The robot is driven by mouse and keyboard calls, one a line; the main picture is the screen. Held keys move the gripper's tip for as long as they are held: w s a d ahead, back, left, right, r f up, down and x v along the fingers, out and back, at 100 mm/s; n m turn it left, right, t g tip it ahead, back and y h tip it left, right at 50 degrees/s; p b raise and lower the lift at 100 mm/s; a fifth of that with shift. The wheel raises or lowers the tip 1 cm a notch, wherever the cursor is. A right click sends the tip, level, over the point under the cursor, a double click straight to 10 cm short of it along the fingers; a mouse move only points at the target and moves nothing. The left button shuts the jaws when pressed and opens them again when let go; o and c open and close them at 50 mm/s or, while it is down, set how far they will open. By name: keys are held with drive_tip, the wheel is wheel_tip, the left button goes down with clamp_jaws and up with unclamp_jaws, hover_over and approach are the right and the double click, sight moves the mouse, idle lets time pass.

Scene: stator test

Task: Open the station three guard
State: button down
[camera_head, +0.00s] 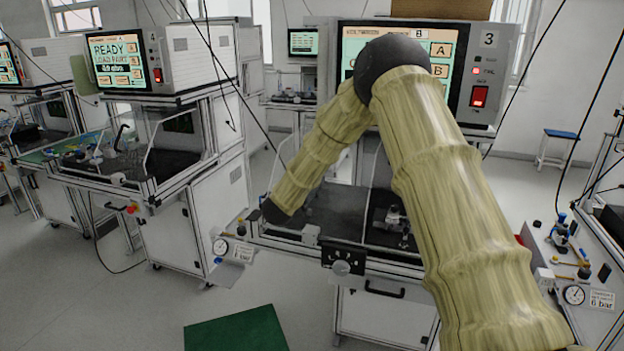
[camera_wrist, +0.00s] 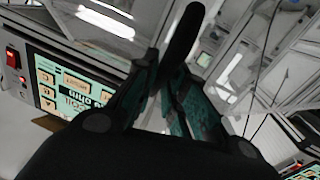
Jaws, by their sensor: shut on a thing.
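Station three carries a "3" label on its grey control box (camera_head: 488,40). Below it, clear guard panels (camera_head: 335,190) stand around a dark work surface. My arm crosses in front and hides part of them, so I cannot tell how far the guard is open. In the wrist view my gripper (camera_wrist: 165,75) is shut on a black bar-like piece (camera_wrist: 185,30), which looks like a handle; its join to the guard is not clear. In the head view the arm's dark end is at the station's left side, and the fingers cannot be made out.
Station three's screen (camera_wrist: 70,90) and red switch show in the wrist view. A black bracket with a round knob (camera_head: 342,267) is on the station's front. Station four (camera_head: 120,60) stands left. A green mat (camera_head: 238,330) lies on the floor. A blue stool (camera_head: 558,145) stands back right.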

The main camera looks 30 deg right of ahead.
drive_tip(key=shift+f, duration=0.1)
drive_tip(key=c, duration=1.5)
unclamp_jaws()
drive_tip(key=shift+o, duration=0.2)
drive_tip(key=shift+a, duration=0.1)
drive_tip(key=v, duration=1.2)
